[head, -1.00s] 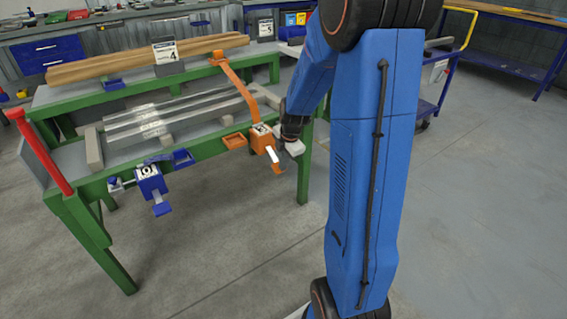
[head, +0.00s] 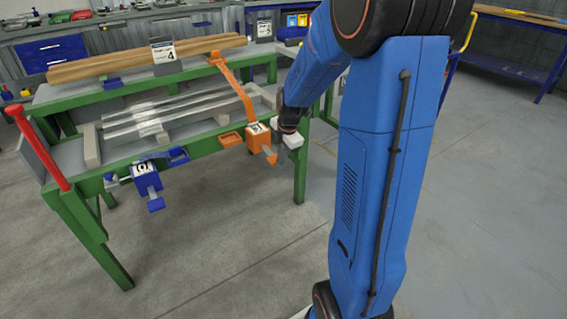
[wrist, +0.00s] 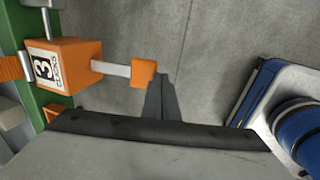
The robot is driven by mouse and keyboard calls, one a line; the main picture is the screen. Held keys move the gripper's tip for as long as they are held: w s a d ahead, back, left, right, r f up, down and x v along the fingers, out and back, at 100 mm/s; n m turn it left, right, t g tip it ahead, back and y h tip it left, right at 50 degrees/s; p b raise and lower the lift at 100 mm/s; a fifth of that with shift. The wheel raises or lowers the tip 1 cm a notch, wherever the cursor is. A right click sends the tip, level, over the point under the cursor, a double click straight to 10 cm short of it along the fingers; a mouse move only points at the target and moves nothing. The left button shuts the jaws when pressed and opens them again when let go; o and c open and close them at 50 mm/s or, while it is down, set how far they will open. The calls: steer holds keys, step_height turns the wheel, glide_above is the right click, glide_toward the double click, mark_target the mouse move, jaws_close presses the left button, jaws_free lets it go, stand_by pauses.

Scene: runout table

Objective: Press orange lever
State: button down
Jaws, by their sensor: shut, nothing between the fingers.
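The orange lever (wrist: 144,73) is an orange pad on a pale metal bar that sticks out of the orange box (wrist: 70,64) marked 3. In the head view the lever (head: 271,157) shows at the front edge of the green table, below and right of the orange box (head: 257,138). My gripper (wrist: 161,80) is shut and empty. In the wrist view its fingertips lie close to the right of the orange pad; I cannot tell if they touch. In the head view my gripper (head: 282,157) is small and dark beside the lever.
A blue box with a blue lever (head: 155,204) hangs farther left. A red post (head: 40,150) stands at the left end. The floor in front is clear.

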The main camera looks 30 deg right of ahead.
steer(key=s+r, duration=0.4)
steer(key=r, duration=0.3)
steer(key=shift+s+d+r, duration=0.15)
steer(key=shift+s+r, duration=0.1)
steer(key=shift+s, duration=0.15)
stand_by(0.3)
